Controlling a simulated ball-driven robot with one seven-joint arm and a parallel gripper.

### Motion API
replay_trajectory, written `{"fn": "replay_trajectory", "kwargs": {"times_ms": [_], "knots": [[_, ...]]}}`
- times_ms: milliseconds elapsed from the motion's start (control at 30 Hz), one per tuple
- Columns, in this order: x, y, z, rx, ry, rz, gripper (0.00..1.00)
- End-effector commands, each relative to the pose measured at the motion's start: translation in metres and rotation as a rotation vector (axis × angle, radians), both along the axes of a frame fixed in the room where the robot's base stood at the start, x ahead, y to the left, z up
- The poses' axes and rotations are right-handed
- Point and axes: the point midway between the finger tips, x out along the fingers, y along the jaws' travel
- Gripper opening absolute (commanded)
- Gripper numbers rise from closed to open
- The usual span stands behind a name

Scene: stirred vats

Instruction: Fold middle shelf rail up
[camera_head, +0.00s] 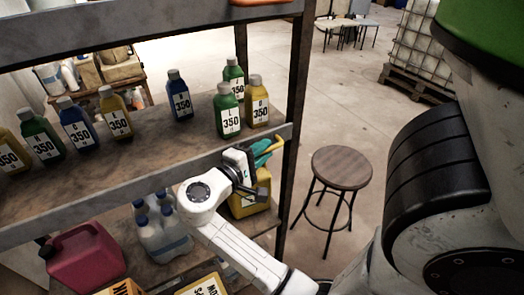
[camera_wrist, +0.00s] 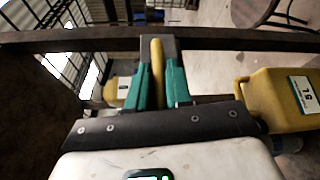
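The middle shelf rail (camera_head: 120,190) is a long grey bar along the front edge of the middle shelf (camera_head: 196,122), rising to the right in the head view. A yellow handle (camera_wrist: 157,66) is at its right end, close to the dark upright post (camera_head: 298,85). My gripper (camera_head: 263,150) is in front of this end of the rail. In the wrist view its teal fingers (camera_wrist: 160,84) lie on both sides of the yellow handle and look closed on it. The inner finger contact is partly hidden. The rail looks level with the shelf edge; its exact tilt is hard to tell.
Several bottles labelled 350 stand on the middle shelf, including a green one (camera_head: 227,118) near the rail. A red can (camera_head: 85,258), clear bottles (camera_head: 163,238) and a yellow jug (camera_wrist: 283,98) stand below. A round stool (camera_head: 341,168) is to the right.

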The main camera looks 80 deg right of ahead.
Motion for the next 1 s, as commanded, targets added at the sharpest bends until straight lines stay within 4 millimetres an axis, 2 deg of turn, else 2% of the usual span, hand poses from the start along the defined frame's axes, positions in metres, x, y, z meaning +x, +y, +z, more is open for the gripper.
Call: {"fn": "replay_trajectory", "kwargs": {"times_ms": [33,200,567,1000], "knots": [[0.001,0.000,0.000,0.001,-0.001,0.004,0.23],[0.001,0.000,0.000,-0.001,-0.001,0.002,0.40],[0.004,0.006,0.000,-0.003,-0.002,0.004,0.40],[0.040,0.074,0.005,-0.002,-0.003,0.005,0.40]]}}
